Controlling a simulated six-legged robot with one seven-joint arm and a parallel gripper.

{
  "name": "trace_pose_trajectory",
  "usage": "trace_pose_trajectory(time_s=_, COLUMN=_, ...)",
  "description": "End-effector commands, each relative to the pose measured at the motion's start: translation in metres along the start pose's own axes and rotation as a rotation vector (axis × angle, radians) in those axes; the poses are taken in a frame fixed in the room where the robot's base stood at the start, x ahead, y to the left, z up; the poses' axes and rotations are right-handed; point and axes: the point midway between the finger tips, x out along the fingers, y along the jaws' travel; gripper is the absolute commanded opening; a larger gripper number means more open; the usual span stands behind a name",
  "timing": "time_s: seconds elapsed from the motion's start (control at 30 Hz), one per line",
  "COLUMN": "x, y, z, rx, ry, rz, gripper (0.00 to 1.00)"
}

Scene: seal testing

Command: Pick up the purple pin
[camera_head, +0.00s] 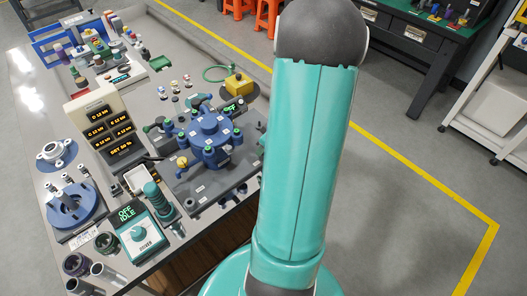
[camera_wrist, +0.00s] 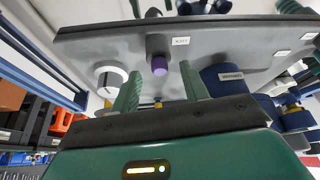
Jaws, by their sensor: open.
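In the wrist view, a small purple pin (camera_wrist: 159,66) shows as a short round end at a dark grey fitting on a grey plate (camera_wrist: 110,52). My gripper (camera_wrist: 161,78) is open, with one green finger to the left of the pin and one to the right. The pin appears in the gap between the fingertips, and I see no contact. How deep it lies between them I cannot tell. In the head view my gripper is not visible, and I cannot make out this pin for certain.
In the head view, the crowded bench holds a blue valve assembly (camera_head: 210,130) and a display block (camera_head: 106,125).

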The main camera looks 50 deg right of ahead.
Motion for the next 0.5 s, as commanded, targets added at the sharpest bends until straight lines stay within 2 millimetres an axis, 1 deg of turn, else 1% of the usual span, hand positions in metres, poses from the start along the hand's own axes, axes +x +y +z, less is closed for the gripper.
trace_pose_trajectory(time_s=0.03, x=0.0061, y=-0.0002, z=0.0006, rx=0.001, ry=-0.001, rz=-0.002, gripper=0.45)
trace_pose_trajectory(time_s=0.1, x=0.0105, y=0.0, z=0.0003, rx=0.0, ry=0.0, rz=0.0, gripper=0.45)
trace_pose_trajectory(time_s=0.33, x=0.0121, y=0.0001, z=0.0002, rx=0.0, ry=0.0, rz=0.001, gripper=0.45)
trace_pose_trajectory(time_s=0.37, x=0.012, y=0.0001, z=0.0002, rx=0.0, ry=0.0, rz=0.001, gripper=0.43)
trace_pose_trajectory(time_s=0.5, x=0.0119, y=0.0001, z=0.0003, rx=0.0, ry=0.0, rz=0.001, gripper=0.15)
